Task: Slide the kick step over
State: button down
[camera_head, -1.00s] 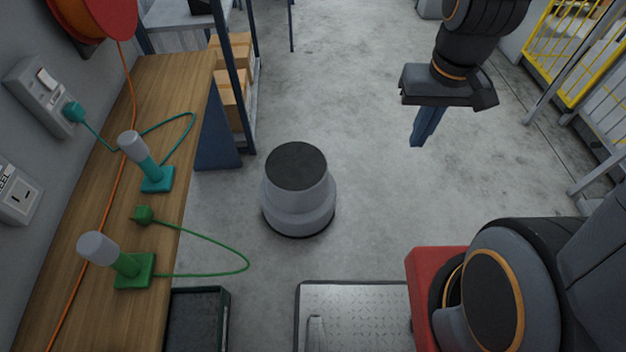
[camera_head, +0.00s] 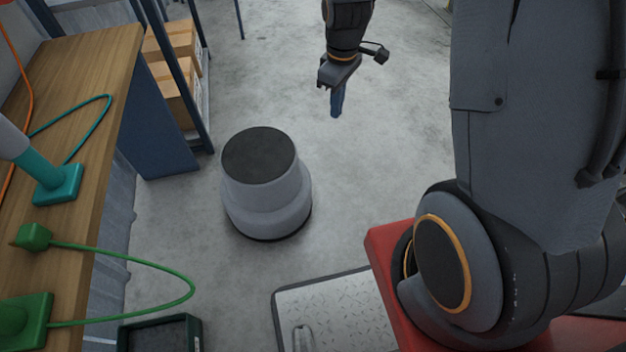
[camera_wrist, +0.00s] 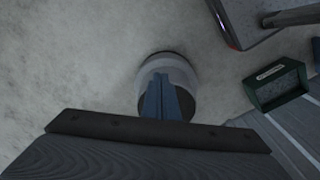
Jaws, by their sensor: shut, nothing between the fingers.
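The kick step (camera_head: 266,183) is a grey round step with a black top, standing upright on the concrete floor at the middle left of the head view. In the wrist view the kick step (camera_wrist: 169,73) is in the middle, partly hidden behind my fingers. My gripper (camera_head: 337,115) is shut and empty, its blue fingers pointing down, beyond and to the right of the kick step in the head view. It looks apart from the step. In the wrist view my gripper (camera_wrist: 161,78) overlaps the step's picture; the distance between them is hard to tell.
A wooden bench (camera_head: 95,110) with plugs and cables runs along the left, and a green cable loops past its edge. A shelf with cardboard boxes (camera_head: 173,100) stands behind. A dark green crate (camera_head: 160,335) sits in front. Open floor lies right of the step.

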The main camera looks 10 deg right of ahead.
jog(key=w+d+f+n+b, duration=0.1)
jog(key=w+f+n+b, duration=0.35)
jog(key=f, duration=0.85)
jog(key=w+f+n+b, duration=0.2)
jog(key=w+f+b, duration=0.45)
jog(key=f, duration=0.65)
jog(key=w+d+f+n+b, duration=0.1)
jog(key=w+f+n+b, duration=0.2)
jog(key=f+b, duration=0.65)
jog(key=a+f+b, duration=0.2)
jog(key=a+f, duration=0.2)
jog(key=f, duration=0.9)
jog(key=shift+w, duration=0.15)
jog(key=shift+a+m, duration=0.1)
jog(key=shift+m, duration=0.15)
